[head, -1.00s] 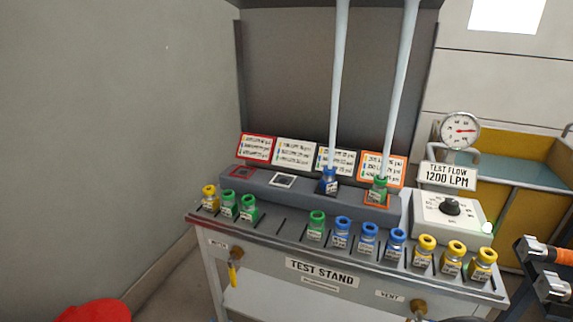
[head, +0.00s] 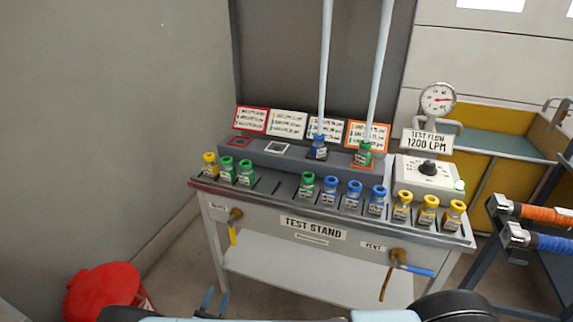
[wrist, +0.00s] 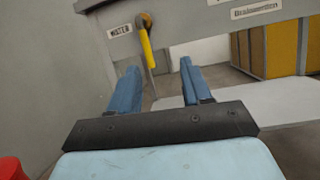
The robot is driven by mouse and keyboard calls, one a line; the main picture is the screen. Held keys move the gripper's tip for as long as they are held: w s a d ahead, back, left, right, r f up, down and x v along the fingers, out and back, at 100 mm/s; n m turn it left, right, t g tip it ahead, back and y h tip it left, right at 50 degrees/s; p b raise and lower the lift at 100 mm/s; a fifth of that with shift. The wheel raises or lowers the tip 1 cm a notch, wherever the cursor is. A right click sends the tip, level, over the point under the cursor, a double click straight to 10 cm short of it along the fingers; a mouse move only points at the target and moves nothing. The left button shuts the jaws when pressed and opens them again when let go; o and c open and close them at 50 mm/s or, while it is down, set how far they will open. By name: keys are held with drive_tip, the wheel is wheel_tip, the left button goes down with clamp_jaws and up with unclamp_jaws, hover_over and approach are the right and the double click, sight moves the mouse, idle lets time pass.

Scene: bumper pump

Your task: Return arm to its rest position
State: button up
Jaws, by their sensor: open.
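My gripper (wrist: 157,88) is open and empty in the wrist view, its two blue fingers apart. It points at the lower front of the test stand (head: 310,237), near the yellow inlet valve lever (wrist: 147,45). In the head view the blue fingertips (head: 216,300) show at the bottom edge, below and in front of the stand, and part of my arm lies along the bottom. The gripper touches nothing that I can see.
Several green, blue and yellow fittings stand on the stand's top, with a blue one (head: 318,147) and a green one (head: 363,154) under pale tubes. A red round object (head: 103,292) is at lower left. A hose rack (head: 520,225) stands at right. Floor between is clear.

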drive_tip(key=w+d+r+m+g+h, duration=0.3)
drive_tip(key=w+r+m+g+h, duration=0.25)
drive_tip(key=r, duration=0.55)
drive_tip(key=w+d+r+m+g, duration=0.4)
drive_tip(key=d+r+m+g, duration=0.3)
drive_tip(key=d+r, duration=0.45)
drive_tip(key=w+d+r+m+g, duration=0.3)
drive_tip(key=d+r+m+g, duration=0.5)
drive_tip(key=r, duration=0.6)
drive_tip(key=s+d+r+m+y, duration=0.2)
drive_tip(key=s+d+r+y, duration=0.15)
drive_tip(key=d+r, duration=0.4)
drive_tip(key=s+d+r+m+y, duration=0.3)
drive_tip(key=s+d+r, duration=0.1)
drive_tip(key=d+r, duration=0.35)
drive_tip(key=s+d+r+m+t+y, duration=0.2)
drive_tip(key=s+d+r+m, duration=0.1)
drive_tip(key=s, duration=0.4)
drive_tip(key=s+d+r+m+t+y, duration=0.3)
drive_tip(key=s+d+r, duration=0.2)
drive_tip(key=s, duration=0.3)
drive_tip(key=shift+s+d+r, duration=0.2)
drive_tip(key=shift+s+r, duration=0.05)
drive_tip(key=shift+s, duration=0.05)
